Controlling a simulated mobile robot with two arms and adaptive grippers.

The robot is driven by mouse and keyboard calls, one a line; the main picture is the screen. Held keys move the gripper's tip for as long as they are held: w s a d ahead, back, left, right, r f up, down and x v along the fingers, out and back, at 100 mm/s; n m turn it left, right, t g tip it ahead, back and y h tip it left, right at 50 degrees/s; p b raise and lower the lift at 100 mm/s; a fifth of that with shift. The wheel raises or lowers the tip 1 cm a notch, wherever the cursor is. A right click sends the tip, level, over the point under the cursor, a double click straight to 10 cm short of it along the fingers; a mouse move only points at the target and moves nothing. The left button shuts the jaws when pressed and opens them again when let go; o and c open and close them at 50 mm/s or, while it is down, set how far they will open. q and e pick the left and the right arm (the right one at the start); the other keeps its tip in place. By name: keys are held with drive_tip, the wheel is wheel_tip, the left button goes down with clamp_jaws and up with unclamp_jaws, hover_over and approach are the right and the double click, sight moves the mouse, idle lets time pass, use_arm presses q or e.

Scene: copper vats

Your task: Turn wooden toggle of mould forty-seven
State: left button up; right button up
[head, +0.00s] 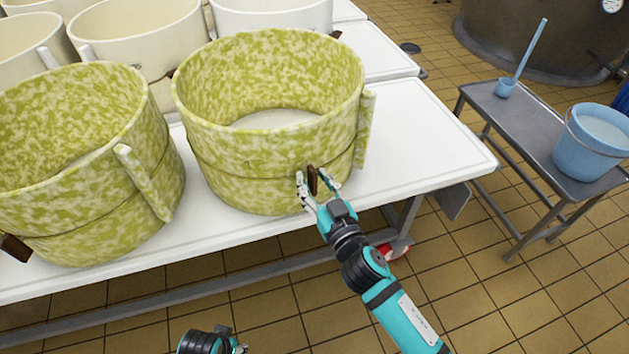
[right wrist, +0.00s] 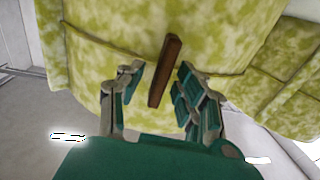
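A green-and-cream mottled mould (head: 235,188) stands on the white table, with whitish contents inside; no number can be read on it. A cord runs round its side to a dark brown wooden toggle (head: 312,180) on its front. My right gripper (head: 317,178) is at the toggle, with one finger on each side. In the right wrist view the toggle (right wrist: 165,72) stands slightly tilted between the open fingers, with gaps showing on both sides. My left gripper (head: 238,347) is only partly in view at the bottom edge; its fingers are mostly cut off.
A second mottled mould (head: 75,215) stands to the left, with its own toggle (head: 14,247). Cream moulds (head: 140,35) stand behind. The white table (head: 430,150) is clear to the right. A metal bench with a blue bucket (head: 585,150) and ladle (head: 507,87) stands at right.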

drive_tip(key=shift+c, duration=0.3)
clamp_jaws()
